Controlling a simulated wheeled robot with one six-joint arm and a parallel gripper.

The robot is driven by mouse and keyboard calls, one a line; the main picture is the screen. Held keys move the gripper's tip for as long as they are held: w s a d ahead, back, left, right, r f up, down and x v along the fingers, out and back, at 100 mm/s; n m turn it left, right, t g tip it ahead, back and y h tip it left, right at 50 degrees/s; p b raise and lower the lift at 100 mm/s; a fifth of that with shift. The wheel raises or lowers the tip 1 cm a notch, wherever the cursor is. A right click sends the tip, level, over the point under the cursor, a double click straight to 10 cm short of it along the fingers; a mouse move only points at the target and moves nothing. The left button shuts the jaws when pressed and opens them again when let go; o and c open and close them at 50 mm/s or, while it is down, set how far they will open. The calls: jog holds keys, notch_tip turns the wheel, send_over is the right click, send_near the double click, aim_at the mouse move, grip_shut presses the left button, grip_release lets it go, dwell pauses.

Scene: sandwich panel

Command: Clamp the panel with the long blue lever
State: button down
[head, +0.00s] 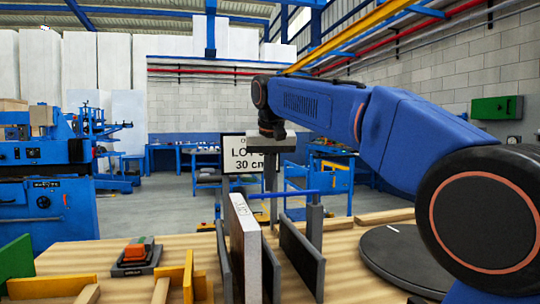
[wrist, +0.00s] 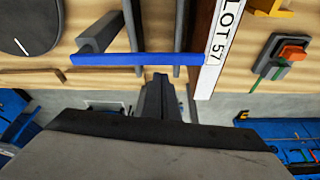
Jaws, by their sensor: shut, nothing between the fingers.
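The panel (head: 245,255) stands upright on the bench between dark plates, its face speckled grey. In the wrist view the panel's brown edge (wrist: 203,35) shows beside a white "LOT 57" label. The long blue lever (head: 300,192) lies level on top of a dark grey post (head: 314,222). In the wrist view the blue lever (wrist: 130,59) runs crosswise, and its right end overlaps the labelled panel; contact cannot be told. My gripper (head: 271,215) points down, shut and empty, on the far side of the lever. Its fingertips (wrist: 160,78) show just beside the lever's middle.
A dark plate (head: 302,258) stands right of the panel. A round dark disc (head: 400,255) lies at the right. A red-orange switch on a grey base (head: 137,254) and yellow blocks (head: 52,286) are at the left. A sign (head: 242,155) stands behind.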

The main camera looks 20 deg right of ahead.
jog(key=v, duration=1.6)
jog(key=shift+s+r, duration=0.1)
jog(key=shift+s, duration=0.15)
